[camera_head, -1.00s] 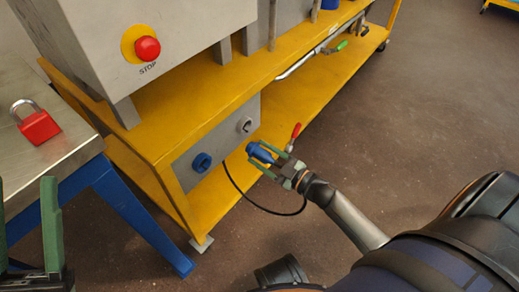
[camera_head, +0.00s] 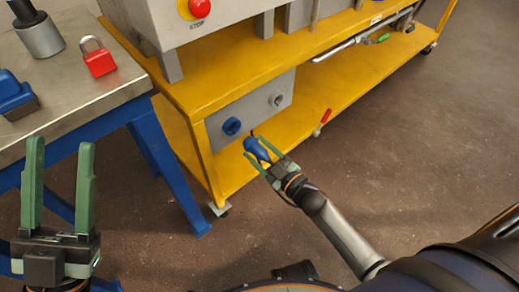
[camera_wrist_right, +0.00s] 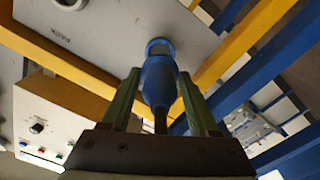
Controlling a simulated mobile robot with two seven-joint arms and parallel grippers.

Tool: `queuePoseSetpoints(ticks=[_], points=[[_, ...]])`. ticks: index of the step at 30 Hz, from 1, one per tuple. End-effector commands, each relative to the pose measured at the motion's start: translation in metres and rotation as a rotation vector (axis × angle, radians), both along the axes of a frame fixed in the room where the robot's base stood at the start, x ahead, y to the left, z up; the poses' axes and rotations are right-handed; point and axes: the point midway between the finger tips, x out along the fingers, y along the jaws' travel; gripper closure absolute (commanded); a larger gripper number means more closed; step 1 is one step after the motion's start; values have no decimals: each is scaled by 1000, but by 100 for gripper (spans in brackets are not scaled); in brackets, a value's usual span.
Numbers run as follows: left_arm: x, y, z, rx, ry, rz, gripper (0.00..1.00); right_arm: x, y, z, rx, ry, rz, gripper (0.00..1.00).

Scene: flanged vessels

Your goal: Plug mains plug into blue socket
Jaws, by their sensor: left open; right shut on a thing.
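The blue mains plug (camera_head: 257,149) is held in my right gripper (camera_head: 267,158), whose green fingers close on its sides. It also shows in the right wrist view (camera_wrist_right: 158,82), with its front end pointing at the grey panel. The blue socket (camera_head: 231,127) is a round blue fitting on the grey panel under the yellow bench, up and left of the plug in the head view. The plug appears apart from it. In the wrist view I cannot clearly make out the socket behind the plug. My left gripper (camera_head: 60,150) is open and empty at the lower left.
A grey socket (camera_head: 277,99) is on the same panel (camera_head: 250,112); the wrist view shows a "PARK" label. The yellow lower shelf (camera_head: 300,135) carries a red-handled part (camera_head: 326,115). A steel table (camera_head: 75,110) with a red padlock (camera_head: 98,58) stands left.

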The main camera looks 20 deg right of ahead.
Motion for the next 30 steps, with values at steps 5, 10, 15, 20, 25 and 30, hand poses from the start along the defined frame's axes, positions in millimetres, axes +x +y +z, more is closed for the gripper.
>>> queuePoseSetpoints(ticks=[5, 10, 15, 20, 25, 30], points=[[0, 0, 0, -1, -2, 0, 50, 9, 3, 0, 0, -3, 1, 100], [0, 0, -4, 2, -2, 1, 50, 26, 9, 1, 0, -4, 2, 100], [0, -1, -9, 8, 0, 3, 50, 39, 14, 0, 1, -2, 1, 100], [0, -1, -11, 10, 0, 4, 50, 46, 17, 0, 1, -2, 1, 100], [1, -1, -11, 7, 2, 5, 50, 47, 17, 0, 0, -1, 0, 100], [1, -1, -11, 5, 2, 6, 50, 47, 17, 1, 0, -1, 0, 100]])
